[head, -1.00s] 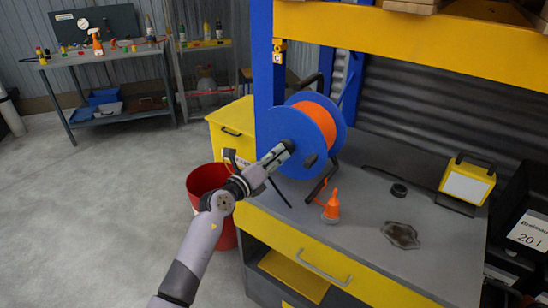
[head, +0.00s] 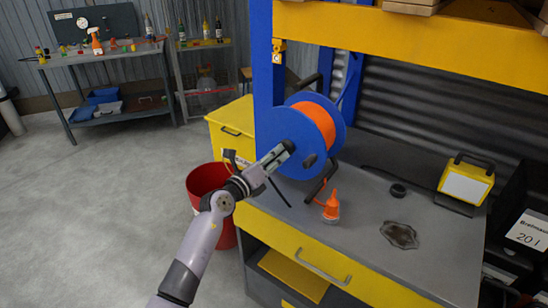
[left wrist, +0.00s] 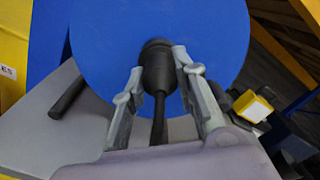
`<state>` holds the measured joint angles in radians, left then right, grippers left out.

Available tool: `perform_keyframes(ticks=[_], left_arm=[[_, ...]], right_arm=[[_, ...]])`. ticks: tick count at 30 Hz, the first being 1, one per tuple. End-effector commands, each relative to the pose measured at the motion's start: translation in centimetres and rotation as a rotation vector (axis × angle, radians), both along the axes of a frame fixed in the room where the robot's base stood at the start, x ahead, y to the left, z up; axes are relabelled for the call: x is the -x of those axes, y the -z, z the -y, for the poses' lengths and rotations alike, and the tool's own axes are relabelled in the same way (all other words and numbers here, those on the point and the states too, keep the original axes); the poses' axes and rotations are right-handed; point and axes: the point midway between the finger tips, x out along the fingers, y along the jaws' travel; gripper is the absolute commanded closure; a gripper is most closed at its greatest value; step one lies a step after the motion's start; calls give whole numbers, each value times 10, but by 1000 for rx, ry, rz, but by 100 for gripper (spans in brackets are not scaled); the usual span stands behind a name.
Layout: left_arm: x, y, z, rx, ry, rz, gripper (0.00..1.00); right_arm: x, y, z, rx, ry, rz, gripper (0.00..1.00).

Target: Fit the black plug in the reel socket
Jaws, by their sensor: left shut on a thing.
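The cable reel has a blue disc (head: 285,135) and orange cable (head: 318,118), and stands on the grey bench. In the left wrist view the blue face (left wrist: 215,35) fills the top. My left gripper (head: 288,149) is at the reel's face. In the left wrist view its two fingers (left wrist: 160,78) are shut on the black plug (left wrist: 158,66), whose cord (left wrist: 158,118) runs down between them. The plug's far end is against or very near the blue face; I cannot tell how deep it sits. The socket is hidden behind it. My right gripper is not in view.
A red bucket (head: 207,180) stands on the floor below left. A blue post (head: 263,60) rises beside the reel.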

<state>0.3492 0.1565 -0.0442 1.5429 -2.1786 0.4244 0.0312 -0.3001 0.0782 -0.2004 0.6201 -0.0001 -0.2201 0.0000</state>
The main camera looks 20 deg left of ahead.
Motion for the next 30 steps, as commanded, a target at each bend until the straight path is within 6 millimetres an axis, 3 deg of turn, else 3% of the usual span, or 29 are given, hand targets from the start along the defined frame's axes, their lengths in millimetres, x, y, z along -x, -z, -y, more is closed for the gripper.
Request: perform_keyframes(ticks=[3, 4, 14, 30], left_arm=[[-1, 0, 1, 0, 1, 0, 100], [-1, 0, 1, 0, 1, 0, 73], [-1, 0, 1, 0, 1, -1, 51], [9, 0, -3, -1, -1, -2, 50]], right_arm=[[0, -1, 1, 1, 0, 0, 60], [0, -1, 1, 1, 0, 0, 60], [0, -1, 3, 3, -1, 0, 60], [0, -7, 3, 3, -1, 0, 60]])
